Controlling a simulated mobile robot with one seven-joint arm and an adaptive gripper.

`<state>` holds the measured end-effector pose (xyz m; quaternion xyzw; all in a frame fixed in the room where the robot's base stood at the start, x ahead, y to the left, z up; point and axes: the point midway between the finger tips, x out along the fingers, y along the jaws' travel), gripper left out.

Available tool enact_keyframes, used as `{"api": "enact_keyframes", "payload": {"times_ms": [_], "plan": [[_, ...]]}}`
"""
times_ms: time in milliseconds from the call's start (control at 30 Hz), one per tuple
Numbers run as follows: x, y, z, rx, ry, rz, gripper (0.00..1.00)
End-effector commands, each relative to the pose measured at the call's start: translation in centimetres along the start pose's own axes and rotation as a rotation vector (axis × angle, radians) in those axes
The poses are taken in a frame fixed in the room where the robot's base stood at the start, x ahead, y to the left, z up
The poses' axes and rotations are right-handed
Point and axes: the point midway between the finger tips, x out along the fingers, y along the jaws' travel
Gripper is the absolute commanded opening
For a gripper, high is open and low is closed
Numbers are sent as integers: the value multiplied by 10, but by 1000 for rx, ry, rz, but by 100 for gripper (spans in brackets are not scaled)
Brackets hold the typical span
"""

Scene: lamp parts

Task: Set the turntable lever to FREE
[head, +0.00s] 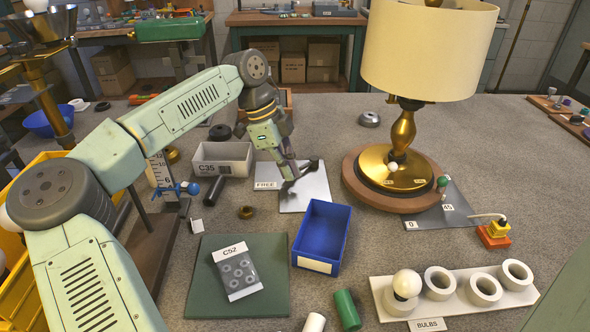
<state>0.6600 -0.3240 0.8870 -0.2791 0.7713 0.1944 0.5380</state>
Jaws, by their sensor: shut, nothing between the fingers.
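The lever plate (313,197) is a light grey sheet lying on the bench left of the lamp, with a white FREE label (265,184) at its left edge. A dark lever (311,166) shows on the plate, its knobbed end up and to the right. My gripper (290,183) is shut and empty, pointing down at the plate just right of the FREE label. It overlaps the lever's lower left part, and I cannot tell whether they touch. The turntable (357,184) is a round wooden disc carrying a brass lamp (403,135) with a cream shade (425,45).
A blue bin (322,232) stands in front of the plate, and a grey C35 bin (222,155) behind left. A dark angle plate (452,208) marked 0 and 45 lies at the turntable's front right. A bulb tray (455,292) is at front right. Bench behind the plate is mostly clear.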

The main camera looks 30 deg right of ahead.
Motion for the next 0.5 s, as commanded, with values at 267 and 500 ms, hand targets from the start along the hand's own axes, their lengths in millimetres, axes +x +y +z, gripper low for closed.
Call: {"api": "enact_keyframes", "payload": {"times_ms": [267,500], "plan": [[-3,-4,8,0,0,0,0],[-3,-5,10,1,0,0,0]]}}
